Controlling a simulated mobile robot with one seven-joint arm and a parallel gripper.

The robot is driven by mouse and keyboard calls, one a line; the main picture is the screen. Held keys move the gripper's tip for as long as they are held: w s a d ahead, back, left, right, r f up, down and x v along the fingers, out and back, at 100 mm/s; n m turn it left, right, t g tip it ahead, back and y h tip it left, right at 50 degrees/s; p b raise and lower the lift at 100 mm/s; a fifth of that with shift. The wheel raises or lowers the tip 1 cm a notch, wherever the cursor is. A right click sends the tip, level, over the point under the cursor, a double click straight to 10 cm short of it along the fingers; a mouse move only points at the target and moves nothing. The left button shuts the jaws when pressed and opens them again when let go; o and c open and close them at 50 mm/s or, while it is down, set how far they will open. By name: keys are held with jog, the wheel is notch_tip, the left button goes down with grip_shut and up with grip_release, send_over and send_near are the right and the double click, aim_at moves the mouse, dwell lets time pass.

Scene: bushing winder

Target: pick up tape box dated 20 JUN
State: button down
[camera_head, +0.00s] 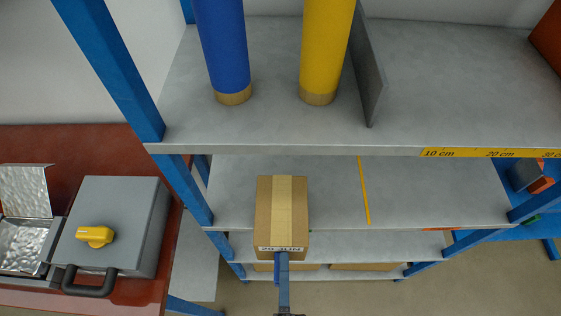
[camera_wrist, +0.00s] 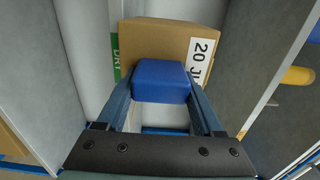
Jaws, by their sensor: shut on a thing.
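The cardboard tape box (camera_head: 267,215) has a paler tape strip along its top and a white label reading "20 JUN" (camera_head: 281,248) on its near face. A blue block (camera_wrist: 161,78) is at the front of the box, between my fingers. My gripper (camera_head: 283,266) is shut on this block. In the head view the box overlaps the front edge of a middle shelf (camera_head: 335,195); I cannot tell whether it rests there or is lifted.
The upper shelf (camera_head: 450,90) holds a blue roll (camera_head: 222,45), a yellow roll (camera_head: 325,45) and an upright divider (camera_head: 367,65). Blue posts (camera_head: 110,65) flank the shelves. Boxes (camera_head: 365,266) lie lower. A grey case (camera_head: 125,215) stands left. The middle shelf is clear right of the box.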

jog(key=s, duration=0.8)
jog(key=shift+s+r, duration=0.15)
jog(key=shift+s, duration=0.1)
dwell(0.4)
